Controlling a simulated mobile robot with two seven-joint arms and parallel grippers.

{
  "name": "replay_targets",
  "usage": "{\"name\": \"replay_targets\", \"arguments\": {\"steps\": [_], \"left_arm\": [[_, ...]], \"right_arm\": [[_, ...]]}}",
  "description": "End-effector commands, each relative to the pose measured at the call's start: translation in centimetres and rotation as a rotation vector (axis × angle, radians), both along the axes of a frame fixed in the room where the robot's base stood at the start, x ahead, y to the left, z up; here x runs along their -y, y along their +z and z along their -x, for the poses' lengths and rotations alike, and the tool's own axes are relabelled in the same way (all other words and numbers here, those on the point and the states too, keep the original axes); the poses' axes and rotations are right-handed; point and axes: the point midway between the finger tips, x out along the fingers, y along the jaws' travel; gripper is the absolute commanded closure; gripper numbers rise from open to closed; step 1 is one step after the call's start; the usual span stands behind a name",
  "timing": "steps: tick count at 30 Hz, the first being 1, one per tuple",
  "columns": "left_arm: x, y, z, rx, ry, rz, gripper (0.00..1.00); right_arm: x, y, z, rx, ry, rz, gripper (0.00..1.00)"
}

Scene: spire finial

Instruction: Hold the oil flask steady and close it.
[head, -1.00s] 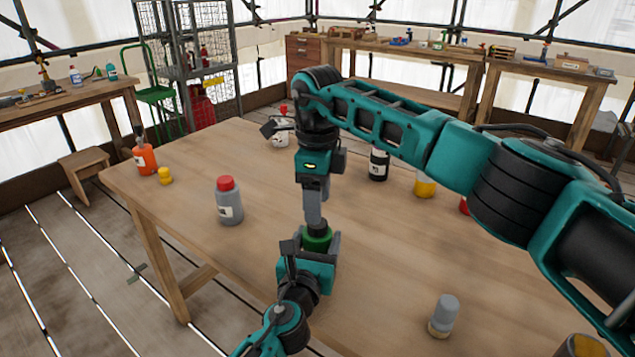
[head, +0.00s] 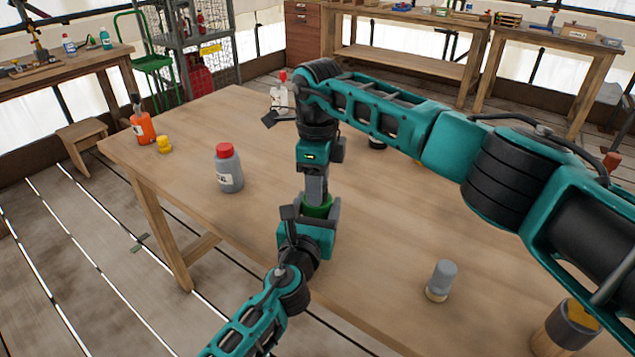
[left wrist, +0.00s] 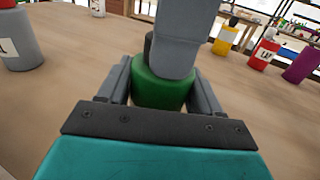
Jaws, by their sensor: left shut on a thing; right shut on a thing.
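A green flask (head: 317,211) stands upright near the table's front edge; any label on it is hidden. My left gripper (head: 312,214) is shut around its body from the front. The left wrist view shows the green body (left wrist: 162,92) between the two left fingers. My right gripper (head: 317,188) comes down from above, directly over the flask. It is shut on a dark cap (left wrist: 148,46), mostly hidden behind a right finger. The cap is at the flask's top; whether it is seated or threaded cannot be told.
A grey bottle with a red cap (head: 229,170) stands to the left on the table. An orange bottle (head: 144,128) and a small yellow piece (head: 164,144) are farther left. A grey-topped container (head: 441,281) stands at the right. Bare table lies between them.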

Motion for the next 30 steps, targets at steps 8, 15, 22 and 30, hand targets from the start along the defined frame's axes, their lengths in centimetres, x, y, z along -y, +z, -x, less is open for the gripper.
{"name": "replay_targets", "arguments": {"steps": [8, 15, 22, 30], "left_arm": [[-0.01, -0.04, 0.01, -0.001, 0.000, 0.000, 1.00], [0.00, -0.04, 0.00, -0.001, 0.000, 0.000, 1.00], [0.00, -0.04, 0.00, -0.001, 0.000, 0.000, 1.00], [0.00, -0.04, 0.00, -0.001, 0.000, 0.000, 1.00]], "right_arm": [[-0.02, 0.02, 0.01, -0.001, 0.000, 0.000, 0.95], [-0.01, 0.01, 0.02, 0.000, -0.128, 0.000, 0.97], [-0.03, 0.00, 0.03, -0.001, -0.161, 0.000, 0.57], [-0.03, 0.00, 0.02, -0.001, -0.160, 0.000, 0.31]]}}
